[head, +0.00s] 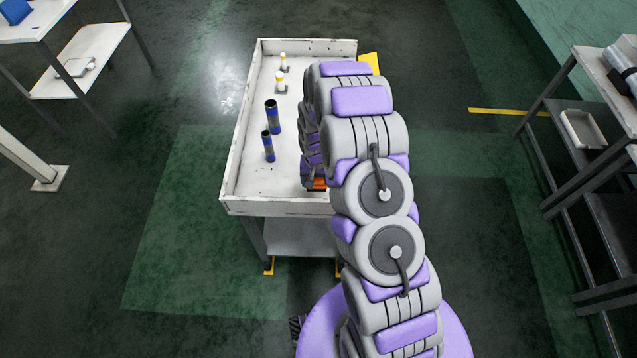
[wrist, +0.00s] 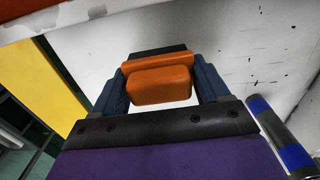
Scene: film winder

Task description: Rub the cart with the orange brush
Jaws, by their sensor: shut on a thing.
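The white cart (head: 235,165) stands ahead of me, a shallow tray top with raised walls and scuffed paint. My gripper (wrist: 158,85) is shut on the orange brush (wrist: 160,84), whose block sits between the two dark fingers in the wrist view. In the head view my arm hides most of the gripper, and only a bit of the orange brush (head: 317,184) shows low over the tray near its front wall. The white tray surface (wrist: 225,50) lies behind the brush in the wrist view. I cannot tell whether the brush touches it.
Two dark cylinders with blue bands (head: 273,117) (head: 268,146) stand on the cart's left half. Two small white-and-yellow pieces (head: 281,82) (head: 284,62) stand farther back. Shelving (head: 590,130) is at the right, another rack (head: 85,60) at the left. Floor beside the cart is clear.

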